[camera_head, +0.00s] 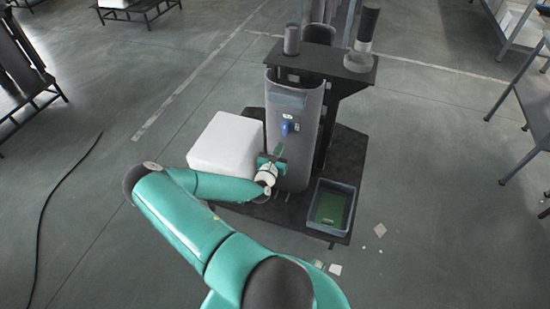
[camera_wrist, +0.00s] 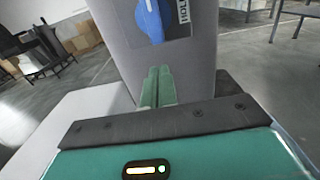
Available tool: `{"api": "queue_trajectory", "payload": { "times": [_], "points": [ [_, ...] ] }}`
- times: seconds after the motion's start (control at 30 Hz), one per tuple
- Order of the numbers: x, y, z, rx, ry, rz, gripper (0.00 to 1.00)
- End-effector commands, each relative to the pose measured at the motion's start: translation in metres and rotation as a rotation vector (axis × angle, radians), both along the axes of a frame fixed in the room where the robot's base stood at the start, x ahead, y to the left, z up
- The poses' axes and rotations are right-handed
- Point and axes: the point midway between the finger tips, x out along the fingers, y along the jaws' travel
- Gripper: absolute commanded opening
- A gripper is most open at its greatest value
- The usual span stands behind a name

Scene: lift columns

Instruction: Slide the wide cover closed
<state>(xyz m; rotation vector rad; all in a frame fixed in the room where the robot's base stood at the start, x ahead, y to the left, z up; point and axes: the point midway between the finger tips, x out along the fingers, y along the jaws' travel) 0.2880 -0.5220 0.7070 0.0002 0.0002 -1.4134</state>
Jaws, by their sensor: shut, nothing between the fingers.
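A tall grey curved cover (camera_head: 284,112) stands upright on the front of the dark column. A blue part (camera_head: 288,127) is on its face. In the wrist view the grey cover (camera_wrist: 200,78) fills the middle, with the blue part (camera_wrist: 150,18) and a label partly reading "HOLD" beside it, cut off at the top. My gripper (camera_head: 280,150) is in front of the cover, below the blue part. In the wrist view its green fingers (camera_wrist: 158,72) are together, with nothing between them. I cannot tell whether the fingertips touch the cover.
A white block (camera_head: 226,145) stands left of the cover on the dark base. A blue-grey bin (camera_head: 332,207) with a green inside is at the right front. Light scraps (camera_head: 380,230) lie on the floor. A dark cable (camera_head: 45,215) runs along the left. Tables (camera_head: 520,100) stand at the right.

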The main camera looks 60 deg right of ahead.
Motion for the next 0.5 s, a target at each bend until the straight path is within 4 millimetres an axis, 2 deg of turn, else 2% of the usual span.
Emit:
{"api": "queue_trajectory", "payload": {
  "times": [0.03,0.2,0.33,0.5],
  "points": [
    [0.001,-0.011,0.0,-0.002,-0.001,-0.002,0.0],
    [0.006,-0.038,0.0,-0.001,0.0,0.0,0.0],
    [0.008,-0.05,0.0,-0.001,-0.001,0.0,0.0],
    [0.009,-0.054,0.001,-0.001,0.0,-0.001,0.0]
  ]
}}
